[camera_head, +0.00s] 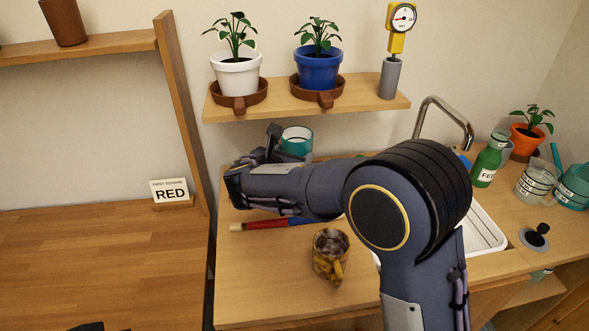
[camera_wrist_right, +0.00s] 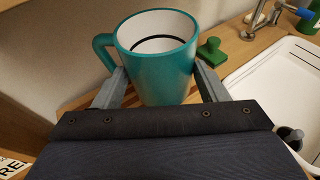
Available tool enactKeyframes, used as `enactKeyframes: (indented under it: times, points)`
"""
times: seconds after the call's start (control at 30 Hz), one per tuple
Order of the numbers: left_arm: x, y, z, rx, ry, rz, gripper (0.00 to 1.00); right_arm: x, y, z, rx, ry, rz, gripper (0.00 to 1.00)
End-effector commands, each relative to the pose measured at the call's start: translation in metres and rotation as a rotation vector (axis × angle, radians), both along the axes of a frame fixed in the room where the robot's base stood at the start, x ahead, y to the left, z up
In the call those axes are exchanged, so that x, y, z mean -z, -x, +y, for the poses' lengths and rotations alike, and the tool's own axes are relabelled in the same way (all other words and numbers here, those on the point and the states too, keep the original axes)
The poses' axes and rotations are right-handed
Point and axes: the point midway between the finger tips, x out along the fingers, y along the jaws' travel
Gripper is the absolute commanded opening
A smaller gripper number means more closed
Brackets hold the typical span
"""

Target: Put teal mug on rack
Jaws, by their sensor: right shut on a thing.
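The teal mug (camera_head: 297,140) is upright at the back of the wooden counter, below the wall shelf, partly hidden by my right gripper. In the right wrist view, the teal mug (camera_wrist_right: 162,75) has a white inside and its handle on the left. My right gripper (camera_wrist_right: 157,88) is shut on it, one finger at each side. In the head view, my right gripper (camera_head: 278,148) reaches in from the right. Whether the mug's base touches the counter is hidden. I cannot clearly make out a rack.
A brown-yellow mug (camera_head: 331,256) and a red-and-blue rod (camera_head: 268,225) lie under my arm's reach. The shelf (camera_head: 357,106) above holds two potted plants and a gauge. The white sink (camera_head: 487,232) is right, with a green bottle (camera_head: 489,160) behind. The left table (camera_head: 90,260) is mostly clear.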

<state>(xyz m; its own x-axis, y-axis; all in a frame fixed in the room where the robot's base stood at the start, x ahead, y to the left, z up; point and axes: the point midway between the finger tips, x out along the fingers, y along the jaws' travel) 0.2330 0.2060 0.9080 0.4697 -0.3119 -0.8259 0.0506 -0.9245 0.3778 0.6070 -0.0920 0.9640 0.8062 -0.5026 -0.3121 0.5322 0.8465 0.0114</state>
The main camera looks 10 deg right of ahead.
Motion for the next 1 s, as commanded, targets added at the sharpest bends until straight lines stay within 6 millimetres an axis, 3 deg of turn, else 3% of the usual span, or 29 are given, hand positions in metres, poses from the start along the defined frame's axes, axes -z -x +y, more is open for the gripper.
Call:
enactKeyframes:
  times: [0.17,0.4,0.67,0.87,1.0]
  points:
    - [0.000,0.000,0.000,0.000,0.000,0.001,0.37,0.021,-0.040,-0.023,0.003,0.001,0.001,0.31]
    - [0.004,0.000,0.000,0.000,0.000,0.000,0.37,0.061,-0.068,-0.038,0.000,0.001,0.001,0.31]
    - [0.005,0.000,0.000,0.000,0.000,0.000,0.37,0.075,-0.079,-0.044,0.000,0.001,-0.001,0.31]
    - [0.009,0.000,0.000,0.000,0.000,0.000,0.37,0.105,-0.082,-0.045,-0.001,0.002,0.001,0.31]
    - [0.009,0.000,0.000,0.000,0.000,0.000,0.37,0.109,-0.081,-0.045,0.000,-0.001,-0.003,0.31]
